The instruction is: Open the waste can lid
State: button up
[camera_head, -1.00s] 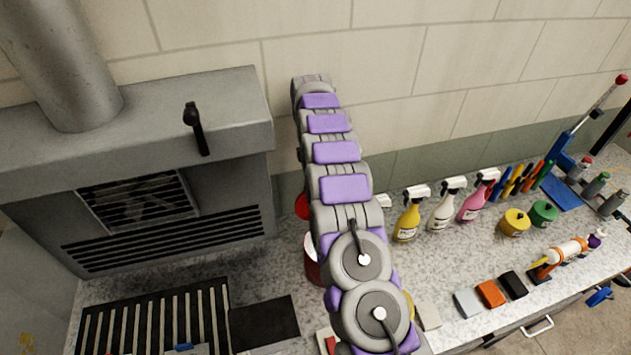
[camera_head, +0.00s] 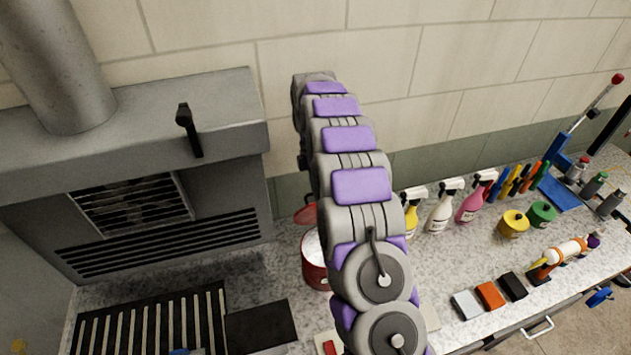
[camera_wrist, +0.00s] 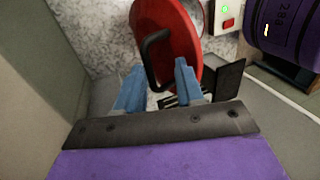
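The red waste can (camera_head: 316,265) stands on the speckled counter, partly hidden behind my arm in the head view. Its red lid (camera_head: 305,214) shows above it at a tilt, with a pale area between lid and can. In the wrist view the round red lid (camera_wrist: 182,45) is ahead of my gripper, with a black loop handle (camera_wrist: 149,62) on its face. My gripper (camera_wrist: 158,82) has two blue fingers spread apart. The handle's lower end lies near or between the fingertips; I cannot tell whether they touch. The gripper is hidden in the head view.
A grey vented hood (camera_head: 140,130) stands left, above a slatted grill (camera_head: 150,325). Spray bottles (camera_head: 440,210) and yellow and green pots (camera_head: 513,223) stand to the right. Small blocks (camera_head: 490,295) lie near the counter's front edge. A tiled wall (camera_head: 440,70) is behind.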

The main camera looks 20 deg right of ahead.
jog(key=s+a+r+b, duration=0.1)
jog(key=s, duration=1)
jog(key=shift+c, duration=0.5)
